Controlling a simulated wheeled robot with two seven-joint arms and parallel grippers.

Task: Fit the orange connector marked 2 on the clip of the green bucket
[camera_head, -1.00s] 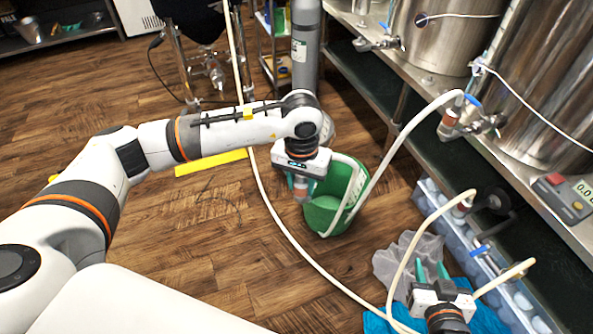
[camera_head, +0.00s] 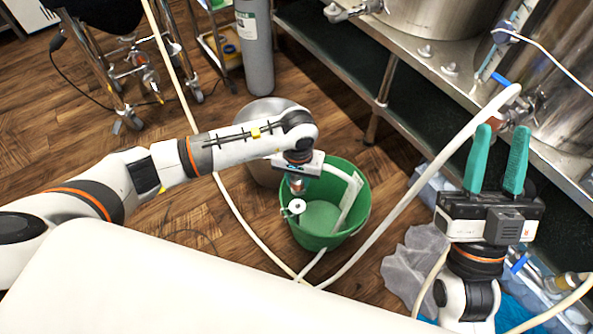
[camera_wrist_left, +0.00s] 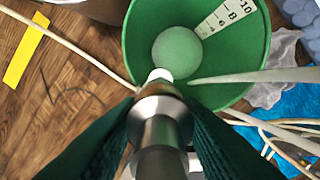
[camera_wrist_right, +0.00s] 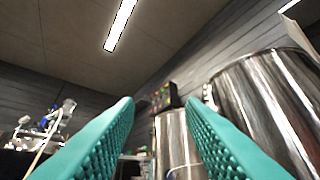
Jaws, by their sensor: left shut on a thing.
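The green bucket (camera_head: 352,229) stands on the wooden floor, with a white scale strip inside; it fills the upper middle of the left wrist view (camera_wrist_left: 135,45). My left gripper (camera_head: 297,183) is shut on a metal fitting with a reddish band, over the bucket's left side. In the left wrist view the fitting (camera_wrist_left: 160,108) lies between the dark green fingers, its white tip towards the bucket. No number is readable on it. A pale disc (camera_head: 293,208) shows just below it; I cannot tell whether it is the clip. My right gripper (camera_head: 501,160) is open, empty and raised, fingers upward.
A pale hose (camera_head: 420,182) runs from the tank valve down past the bucket's right side. A steel pot (camera_head: 262,112) stands behind the bucket, and a grey gas cylinder (camera_head: 255,50) beyond it. Steel tanks (camera_head: 435,15) stand on the shelf at right.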

